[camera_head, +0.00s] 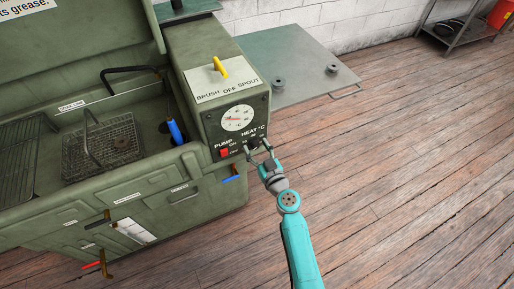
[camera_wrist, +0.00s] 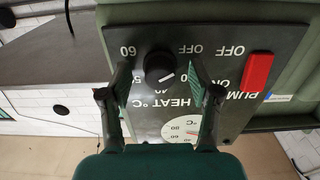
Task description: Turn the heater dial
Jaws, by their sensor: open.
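The heater dial (camera_wrist: 159,68) is a round black knob with a white mark on the dark control panel. The wrist view shows the panel upside down, with the lettering HEAT °C and numbers around the knob. My gripper (camera_wrist: 161,78) is open, with one finger on each side of the knob. Whether the fingers touch the knob I cannot tell. In the head view my gripper (camera_head: 259,156) reaches the lower right of the panel, and its fingers partly hide the dial there.
A red pump switch (camera_wrist: 258,71) is beside the dial, and it also shows in the head view (camera_head: 225,153). A temperature gauge (camera_head: 238,118) is above. A yellow lever (camera_head: 220,67) tops the box. The green washer basin (camera_head: 150,165) is to the left. Open wooden floor (camera_head: 400,180) lies right.

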